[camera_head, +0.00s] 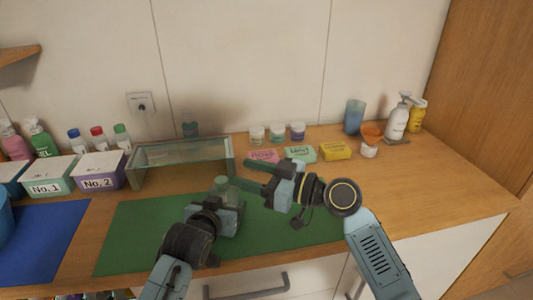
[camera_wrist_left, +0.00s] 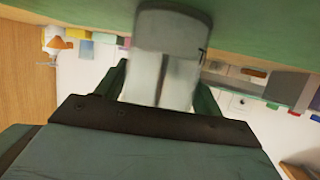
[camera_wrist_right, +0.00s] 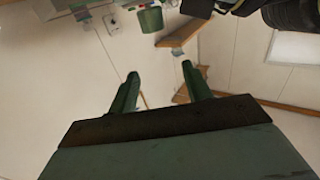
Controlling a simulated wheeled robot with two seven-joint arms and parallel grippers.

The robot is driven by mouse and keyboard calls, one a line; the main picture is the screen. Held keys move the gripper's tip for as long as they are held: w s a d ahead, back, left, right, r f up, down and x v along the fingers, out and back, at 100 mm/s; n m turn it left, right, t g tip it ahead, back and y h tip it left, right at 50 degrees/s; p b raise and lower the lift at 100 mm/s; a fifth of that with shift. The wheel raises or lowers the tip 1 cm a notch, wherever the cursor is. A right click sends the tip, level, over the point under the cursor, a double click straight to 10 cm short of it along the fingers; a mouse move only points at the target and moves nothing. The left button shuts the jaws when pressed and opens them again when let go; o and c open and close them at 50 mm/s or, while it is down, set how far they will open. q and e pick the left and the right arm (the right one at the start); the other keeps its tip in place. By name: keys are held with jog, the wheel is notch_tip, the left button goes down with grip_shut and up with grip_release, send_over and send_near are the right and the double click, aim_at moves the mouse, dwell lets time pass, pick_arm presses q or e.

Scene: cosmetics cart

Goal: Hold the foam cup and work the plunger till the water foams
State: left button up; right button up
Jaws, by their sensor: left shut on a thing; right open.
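The foam cup (camera_head: 224,187) is a small, pale greenish, see-through cup over the green mat (camera_head: 135,240). My left gripper (camera_head: 226,200) is shut on it. In the left wrist view the cup (camera_wrist_left: 168,60) stands between the fingers, clear with a whitish tint; I cannot tell whether the water has foam. My right gripper (camera_head: 257,177) is open and empty, just right of the cup, its fingers pointing left. In the right wrist view its fingers (camera_wrist_right: 163,88) are apart with nothing between them. The plunger cannot be made out clearly.
Behind stand a glass-sided case (camera_head: 180,165), small jars (camera_head: 277,133), and pink, green and yellow soap boxes (camera_head: 335,151). Boxes No. 1 (camera_head: 50,180) and No. 2 (camera_head: 98,175) are left. A blue tumbler (camera_head: 354,117) and white pump bottle (camera_head: 396,122) are back right. The right counter is clear.

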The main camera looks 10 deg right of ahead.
jog(key=v, duration=0.5)
notch_tip(320, 180, up, 6)
jog(key=a+g+h, duration=0.1)
jog(key=g+h, duration=0.1)
jog(key=h, duration=0.1)
jog(key=shift+w+g+h, duration=0.3)
jog(key=shift+w+h, duration=0.05)
jog(key=shift+h, duration=0.05)
pick_arm(q)
jog(key=o, duration=1.3)
